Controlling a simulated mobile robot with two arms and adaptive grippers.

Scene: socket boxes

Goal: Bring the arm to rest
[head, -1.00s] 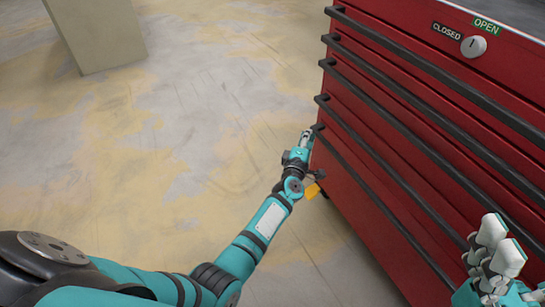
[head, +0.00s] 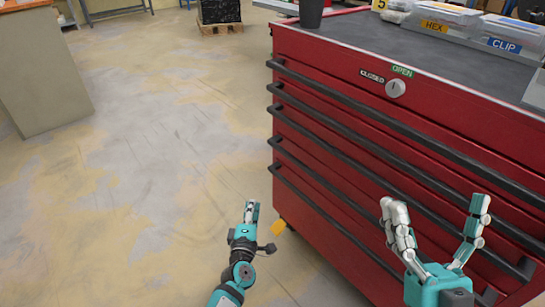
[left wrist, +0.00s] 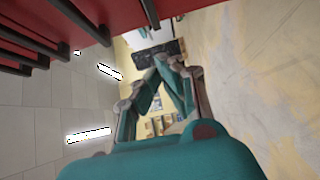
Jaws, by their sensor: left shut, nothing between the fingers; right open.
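My left gripper (head: 251,212) is low over the floor, in front of the left edge of the red tool cabinet (head: 300,150). It is shut and empty. In the left wrist view its fingers (left wrist: 165,68) come together with nothing between them. My left arm reaches in from the bottom of the head view. My right gripper (head: 436,215) is open and empty in front of the cabinet's drawers at the lower right. Its two fingers point up and stand well apart.
The cabinet has several drawers with black handles and a round lock (head: 395,88). On its top are a dark cup (head: 311,14) and bins marked HEX (head: 437,27) and CLIP (head: 505,44). A bench (head: 45,85) stands at the far left. The floor (head: 150,160) between is clear.

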